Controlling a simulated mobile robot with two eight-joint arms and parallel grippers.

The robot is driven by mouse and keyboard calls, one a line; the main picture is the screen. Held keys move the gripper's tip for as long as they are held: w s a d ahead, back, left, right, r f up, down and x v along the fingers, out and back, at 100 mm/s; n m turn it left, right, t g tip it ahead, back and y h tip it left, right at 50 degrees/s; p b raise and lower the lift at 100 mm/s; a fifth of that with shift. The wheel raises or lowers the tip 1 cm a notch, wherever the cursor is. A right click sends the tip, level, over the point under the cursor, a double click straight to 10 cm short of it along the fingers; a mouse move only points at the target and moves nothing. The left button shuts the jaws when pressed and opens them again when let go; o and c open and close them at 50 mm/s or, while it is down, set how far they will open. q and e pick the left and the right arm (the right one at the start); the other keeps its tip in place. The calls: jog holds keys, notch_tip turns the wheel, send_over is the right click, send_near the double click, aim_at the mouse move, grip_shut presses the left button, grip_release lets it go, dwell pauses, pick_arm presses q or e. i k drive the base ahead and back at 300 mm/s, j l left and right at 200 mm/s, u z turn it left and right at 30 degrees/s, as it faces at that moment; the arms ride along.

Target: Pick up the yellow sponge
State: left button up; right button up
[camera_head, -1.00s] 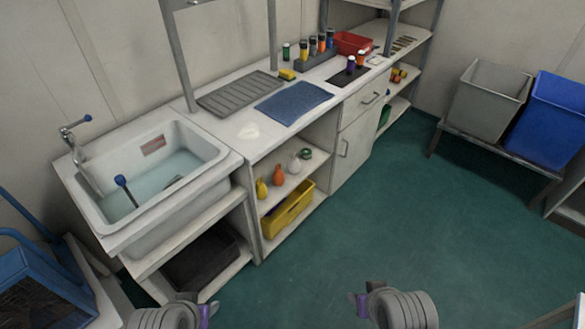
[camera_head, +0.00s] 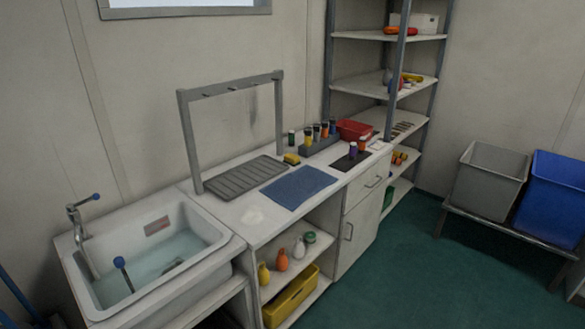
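The yellow sponge (camera_head: 292,159) is a small yellow block with a dark layer. It lies on the white counter (camera_head: 228,211), just beyond the right end of the grey ribbed drain mat (camera_head: 247,177) and behind the blue mat (camera_head: 298,187). Neither of my grippers shows in the head view now, and nothing in view touches the sponge.
A metal hook rack (camera_head: 232,88) stands over the grey mat. The bottle holder (camera_head: 319,144), red bin (camera_head: 354,130) and dark pad with small bottles (camera_head: 350,162) are right of the sponge. The sink (camera_head: 210,233) is at left.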

aim_at(290, 158)
jog(key=i+l+u, duration=0.1)
jog(key=u, duration=0.3)
jog(key=i+l+u, duration=0.1)
jog(key=u, duration=0.3)
jog(key=i+l+u, duration=0.1)
jog(key=u, duration=0.25)
jog(key=i+l+u, duration=0.2)
jog(key=l, duration=0.15)
jog(key=l+u, duration=0.35)
jog(key=l, duration=0.3)
jog(key=i+l+u, duration=0.1)
jog(key=l, duration=0.45)
jog(key=i+l+u, duration=0.1)
jog(key=l, duration=0.45)
jog(key=i+l, duration=0.1)
jog(key=l, duration=1.55)
jog(key=i+u, duration=0.05)
